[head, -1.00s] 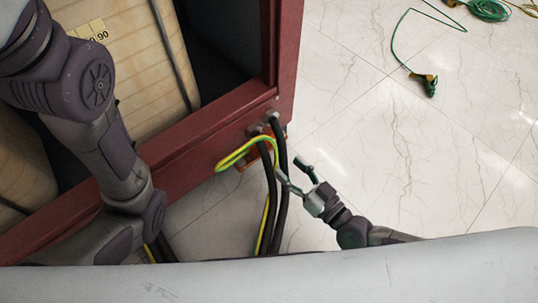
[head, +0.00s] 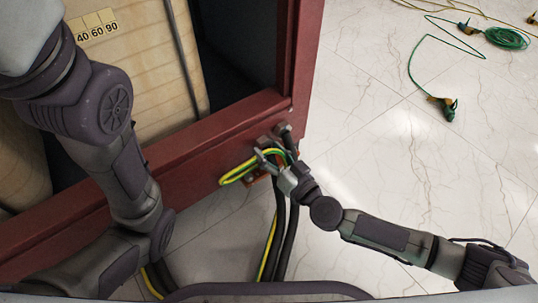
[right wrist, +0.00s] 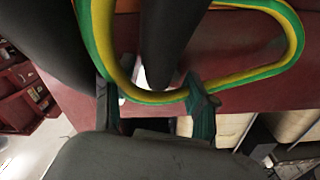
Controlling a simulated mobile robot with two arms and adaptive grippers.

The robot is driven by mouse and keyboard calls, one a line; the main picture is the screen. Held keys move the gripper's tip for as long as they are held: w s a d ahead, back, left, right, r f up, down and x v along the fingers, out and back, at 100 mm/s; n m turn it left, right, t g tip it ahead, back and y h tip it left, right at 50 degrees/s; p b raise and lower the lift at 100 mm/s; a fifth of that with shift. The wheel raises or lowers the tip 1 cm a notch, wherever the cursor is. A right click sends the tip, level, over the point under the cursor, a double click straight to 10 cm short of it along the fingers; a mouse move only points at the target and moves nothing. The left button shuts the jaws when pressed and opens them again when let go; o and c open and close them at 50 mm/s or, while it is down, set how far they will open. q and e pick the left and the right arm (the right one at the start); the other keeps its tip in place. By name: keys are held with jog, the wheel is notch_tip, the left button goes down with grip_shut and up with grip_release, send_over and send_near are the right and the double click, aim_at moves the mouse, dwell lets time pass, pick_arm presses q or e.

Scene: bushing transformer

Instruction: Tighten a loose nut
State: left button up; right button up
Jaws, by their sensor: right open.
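Two grey bolt ends stand on the dark red frame's corner in the head view, one (head: 283,130) beside the other (head: 265,141). I cannot tell which nut is loose. A yellow-green cable (head: 238,170) loops out just below them; it also shows in the right wrist view (right wrist: 250,76). My right gripper (head: 272,158) is at this corner, just below the bolt ends, close to the cable loop. In the right wrist view its fingers (right wrist: 155,105) are apart, with the yellow-green cable and a black cable end (right wrist: 168,45) between or in front of them. My left gripper is out of view.
Black cables (head: 289,235) hang from the corner to the floor. The dark red frame (head: 200,145) encloses pale ribbed panels (head: 140,60). A green cable with a clamp (head: 448,108) lies on the tiled floor at right. The floor between is clear.

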jog(key=shift+w+a, duration=0.15)
jog(key=c, duration=0.9)
jog(key=shift+o, duration=0.2)
jog(key=shift+r+m+p, duration=0.1)
jog(key=shift+m+p, duration=0.7)
jog(key=shift+p, duration=0.4)
jog(key=shift+m+p, duration=0.65)
jog(key=shift+m, duration=0.05)
jog(key=shift+a+m, duration=0.1)
jog(key=shift+m, duration=0.8)
jog(key=m, duration=0.2)
jog(key=shift+m, duration=0.4)
jog(key=m, duration=0.5)
jog(key=shift+s+r, duration=0.15)
jog(key=shift+s, duration=0.05)
jog(key=shift+m, duration=0.3)
